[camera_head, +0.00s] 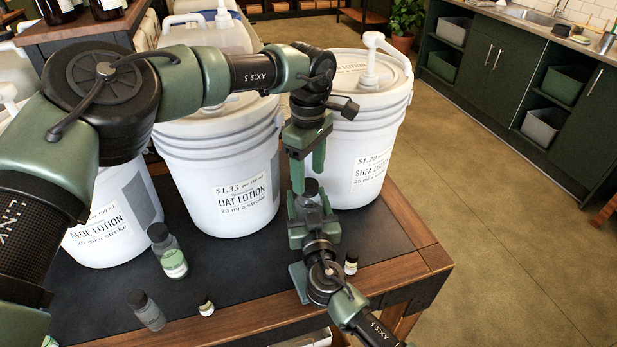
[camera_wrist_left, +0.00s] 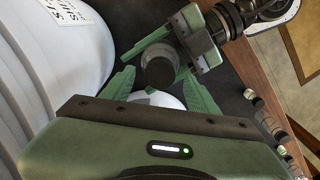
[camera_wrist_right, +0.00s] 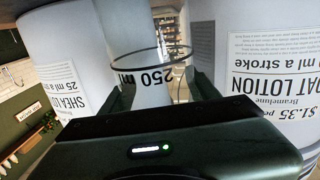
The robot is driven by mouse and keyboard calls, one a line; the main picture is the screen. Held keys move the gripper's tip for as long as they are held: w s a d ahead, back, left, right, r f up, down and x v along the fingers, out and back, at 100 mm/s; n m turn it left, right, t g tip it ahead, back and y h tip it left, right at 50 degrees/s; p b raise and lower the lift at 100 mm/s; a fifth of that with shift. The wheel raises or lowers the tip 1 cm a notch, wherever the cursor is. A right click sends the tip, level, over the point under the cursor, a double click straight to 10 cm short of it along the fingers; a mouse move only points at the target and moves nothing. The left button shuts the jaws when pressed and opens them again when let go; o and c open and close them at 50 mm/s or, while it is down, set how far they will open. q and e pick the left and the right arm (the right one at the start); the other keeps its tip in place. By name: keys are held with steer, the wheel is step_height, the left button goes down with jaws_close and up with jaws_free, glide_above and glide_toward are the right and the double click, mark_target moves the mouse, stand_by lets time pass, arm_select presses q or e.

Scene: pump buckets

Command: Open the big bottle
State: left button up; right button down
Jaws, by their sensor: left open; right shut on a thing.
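The big bottle (camera_wrist_right: 150,40) is clear and marked 250 ml in the right wrist view. My right gripper (camera_wrist_right: 158,92) is shut on its body. In the head view its dark cap (camera_head: 311,187) shows above my right gripper (camera_head: 306,212), and its body is mostly hidden. My left gripper (camera_head: 306,165) points down from above, open, with its fingertips close over the cap. In the left wrist view the cap (camera_wrist_left: 159,72) lies between the spread fingers of my left gripper (camera_wrist_left: 160,85). I cannot tell whether they touch it.
Large white buckets, aloe (camera_head: 100,220), oat (camera_head: 225,170) and shea (camera_head: 365,130), stand behind on the dark table (camera_head: 235,285). A green-labelled bottle (camera_head: 173,258), a dark-capped bottle (camera_head: 147,312) and small vials (camera_head: 206,307) (camera_head: 351,264) are nearby. Open floor lies right.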

arm_select(q)
step_height(320, 180, up, 3)
steer(key=shift+f, duration=0.15)
steer(key=shift+c, duration=0.3)
steer(key=m, duration=0.2)
steer(key=r+m, duration=0.1)
steer(key=m, duration=0.1)
steer(key=r+m, duration=0.1)
steer(key=m, duration=0.4)
steer(key=r+m, duration=0.1)
steer(key=m, duration=0.1)
steer(key=shift+m, duration=0.7)
steer(key=shift+f, duration=3.85)
